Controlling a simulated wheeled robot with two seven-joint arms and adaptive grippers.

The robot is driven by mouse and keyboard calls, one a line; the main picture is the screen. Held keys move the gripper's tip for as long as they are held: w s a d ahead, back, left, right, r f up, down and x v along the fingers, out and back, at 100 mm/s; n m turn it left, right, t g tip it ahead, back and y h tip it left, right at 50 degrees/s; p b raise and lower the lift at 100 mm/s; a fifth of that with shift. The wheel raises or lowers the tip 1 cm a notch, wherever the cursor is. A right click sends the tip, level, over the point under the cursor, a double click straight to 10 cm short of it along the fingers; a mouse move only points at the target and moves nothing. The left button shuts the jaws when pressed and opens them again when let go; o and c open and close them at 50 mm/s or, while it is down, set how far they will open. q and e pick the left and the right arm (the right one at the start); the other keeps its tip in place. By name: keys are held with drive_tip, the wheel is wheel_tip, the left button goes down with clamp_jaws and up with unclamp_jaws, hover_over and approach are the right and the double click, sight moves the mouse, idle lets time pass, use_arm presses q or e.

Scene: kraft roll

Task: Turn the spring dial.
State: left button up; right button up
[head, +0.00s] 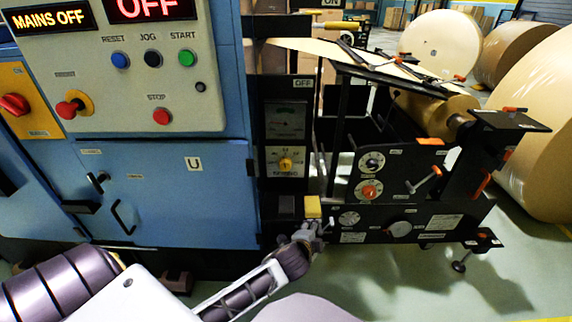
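Several dials show and their labels are too small to read, so I cannot tell which is the spring dial. A yellow knob (286,164) sits on a pale plate below a gauge. On the black side plate are a dark dial with a white rim (372,162) and a red-centred dial (370,192) below it. Lower down are two pale round dials, a small one (349,218) and a larger one (400,229). My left gripper (315,227) is low in front of the machine, beside a yellow block (313,206) and left of the pale dials. Its fingers are too small to read. My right gripper is out of view.
A blue cabinet (165,190) with a button panel (150,95) and door handles stands at left. Large kraft rolls (535,130) stand behind. The floor at lower right is clear.

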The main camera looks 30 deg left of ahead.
use_arm(q)
drive_tip(key=w+a+r+m+t+y+p, duration=0.1)
drive_tip(key=w+a+r+m+y, duration=0.1)
drive_tip(key=a+r+m+y, duration=0.3)
drive_tip(key=m+t+y, duration=0.2)
drive_tip(key=m+y, duration=0.2)
drive_tip(key=m, duration=0.4)
approach(286, 167)
drive_tip(key=s+d+f, duration=0.1)
drive_tip(key=s+d, duration=0.2)
drive_tip(key=shift+s+a+r+m+p, duration=0.15)
drive_tip(key=shift+r+m, duration=0.1)
drive_tip(key=shift+m, duration=0.4)
drive_tip(key=shift+a+r+m+p, duration=0.1)
drive_tip(key=shift+r+m+p, duration=0.1)
drive_tip(key=shift+m, duration=0.45)
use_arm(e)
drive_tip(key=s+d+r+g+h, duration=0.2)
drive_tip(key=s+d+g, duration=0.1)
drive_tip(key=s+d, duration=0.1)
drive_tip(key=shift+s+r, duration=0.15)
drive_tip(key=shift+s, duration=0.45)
